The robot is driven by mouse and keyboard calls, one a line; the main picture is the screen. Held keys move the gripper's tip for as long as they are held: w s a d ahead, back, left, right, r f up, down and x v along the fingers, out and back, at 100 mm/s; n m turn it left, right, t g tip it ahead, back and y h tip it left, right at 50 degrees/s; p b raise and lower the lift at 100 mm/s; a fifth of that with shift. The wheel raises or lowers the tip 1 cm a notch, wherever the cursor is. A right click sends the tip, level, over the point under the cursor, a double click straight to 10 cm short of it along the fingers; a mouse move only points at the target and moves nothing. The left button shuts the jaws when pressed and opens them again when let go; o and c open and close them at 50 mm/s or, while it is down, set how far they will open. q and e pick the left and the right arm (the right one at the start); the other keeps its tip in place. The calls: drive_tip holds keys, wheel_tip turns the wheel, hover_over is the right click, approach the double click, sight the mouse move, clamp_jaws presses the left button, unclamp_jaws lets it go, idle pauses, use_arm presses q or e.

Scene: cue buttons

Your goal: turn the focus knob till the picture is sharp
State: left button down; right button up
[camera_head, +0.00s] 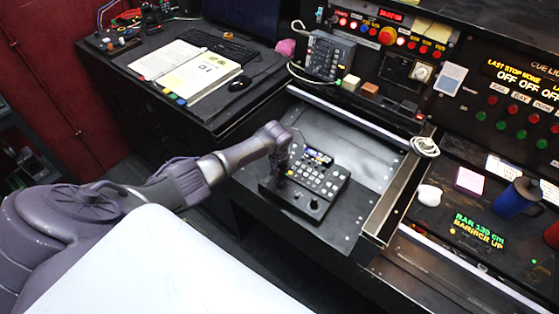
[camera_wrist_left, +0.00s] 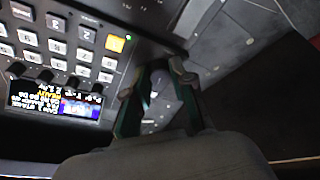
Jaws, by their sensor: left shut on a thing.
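The control panel (camera_head: 325,190), a black box with pale keys, lies on the sloping desk in the head view. Its small display (camera_head: 318,157) is lit and also shows in the wrist view (camera_wrist_left: 80,107), with text beside a small blue picture; I cannot tell how sharp that picture is. My left gripper (camera_head: 281,172) reaches down at the panel's left end. In the wrist view its fingers (camera_wrist_left: 160,92) are closed beside the keys, on what seems to be the focus knob, mostly hidden between them. My right gripper is not in view.
A dark knob (camera_head: 314,204) stands at the panel's front edge. An open binder (camera_head: 200,75) and a mouse (camera_head: 240,84) lie on the left desk. A white puck (camera_head: 429,195) and a blue mug (camera_head: 516,198) stand at the right. The desk behind the panel is bare.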

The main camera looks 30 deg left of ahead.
use_arm(q)
drive_tip(key=c, duration=1)
unclamp_jaws()
drive_tip(key=shift+o, duration=0.2)
drive_tip(key=shift+r, duration=0.1)
drive_tip(key=v, duration=1.2)
